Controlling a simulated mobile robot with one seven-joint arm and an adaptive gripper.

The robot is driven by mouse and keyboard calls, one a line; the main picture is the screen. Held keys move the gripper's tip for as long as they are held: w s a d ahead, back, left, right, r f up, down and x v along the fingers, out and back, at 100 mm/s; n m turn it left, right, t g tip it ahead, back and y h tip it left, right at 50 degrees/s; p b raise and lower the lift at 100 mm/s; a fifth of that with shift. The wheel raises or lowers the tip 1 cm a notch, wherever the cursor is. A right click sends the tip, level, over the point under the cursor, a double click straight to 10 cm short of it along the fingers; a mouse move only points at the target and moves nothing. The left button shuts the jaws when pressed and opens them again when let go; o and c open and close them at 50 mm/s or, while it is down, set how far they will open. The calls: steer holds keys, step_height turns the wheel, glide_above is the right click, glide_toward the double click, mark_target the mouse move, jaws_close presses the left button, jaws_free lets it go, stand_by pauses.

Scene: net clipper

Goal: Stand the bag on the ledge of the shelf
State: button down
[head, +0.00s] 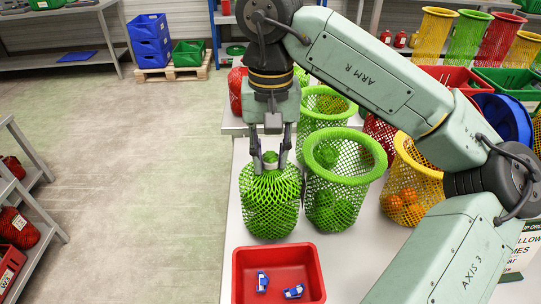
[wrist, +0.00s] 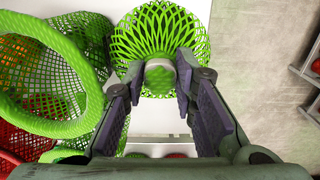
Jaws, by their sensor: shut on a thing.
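A green net bag (head: 270,203) with a gathered neck is upright at the left edge of the white table. My gripper (head: 269,163) is above it, with its fingers on both sides of the neck. In the wrist view, the bag's net (wrist: 165,28) spreads out beyond the neck (wrist: 160,76), which sits between the finger pads of my gripper (wrist: 160,85). I cannot tell whether the bag's base touches the table. A shelf (head: 25,195) stands at the left edge of the head view, with red items on it; a grey shelf (head: 60,62) also stands at the back left.
A red tray (head: 278,275) with blue-and-white clippers (head: 293,291) lies in front of the bag. A green mesh basket (head: 343,160) stands close on its right, a yellow one (head: 425,160) beyond. The floor (head: 125,190) between table and left shelf is clear.

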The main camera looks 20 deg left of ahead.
steer(key=shift+f, duration=0.75)
steer(key=shift+f, duration=0.15)
steer(key=c, duration=1.3)
jaws_free()
